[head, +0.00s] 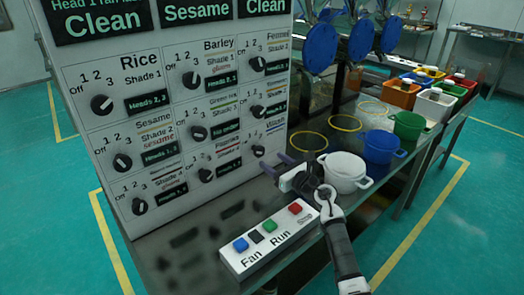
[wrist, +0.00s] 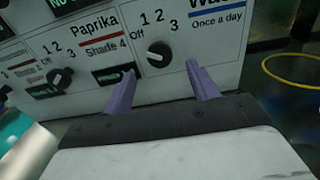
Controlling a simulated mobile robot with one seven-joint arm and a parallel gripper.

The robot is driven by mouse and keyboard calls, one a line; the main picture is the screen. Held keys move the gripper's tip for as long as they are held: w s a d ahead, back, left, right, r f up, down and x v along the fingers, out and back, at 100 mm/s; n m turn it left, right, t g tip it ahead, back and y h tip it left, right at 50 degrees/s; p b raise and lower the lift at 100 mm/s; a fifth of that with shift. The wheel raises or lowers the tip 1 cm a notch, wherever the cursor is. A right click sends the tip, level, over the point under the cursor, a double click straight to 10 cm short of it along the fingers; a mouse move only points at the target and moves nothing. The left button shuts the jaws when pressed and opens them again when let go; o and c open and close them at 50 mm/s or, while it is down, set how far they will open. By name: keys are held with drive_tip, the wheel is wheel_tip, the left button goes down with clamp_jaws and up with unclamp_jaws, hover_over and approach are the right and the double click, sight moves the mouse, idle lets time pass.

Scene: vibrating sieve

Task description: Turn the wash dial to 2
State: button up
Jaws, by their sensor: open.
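The wash dial (wrist: 158,56) is a round black knob at the lower right of the white panel, beside a label reading "Wa..." and "Once a day". Off, 1, 2 and 3 are printed around it. Its pale pointer mark seems to face left, towards Off, but is small. It also shows in the head view (head: 258,151). My gripper (wrist: 160,70) is open and empty, its purple fingers pointing at the panel on either side of the dial and a little below it. They look apart from the dial. The head view shows my gripper (head: 274,165) just right of the panel's lower edge.
The Paprika dial (wrist: 60,75) is to the left. A button box (head: 270,235) marked Fan and Run lies on the dark table below. A white pot (head: 346,170), a blue pot (head: 382,146) and yellow rings (head: 308,140) are to the right.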

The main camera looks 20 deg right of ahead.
sight(261, 153)
drive_tip(key=shift+p+x, duration=0.45)
drive_tip(key=shift+x, duration=2.7)
drive_tip(key=c, duration=1)
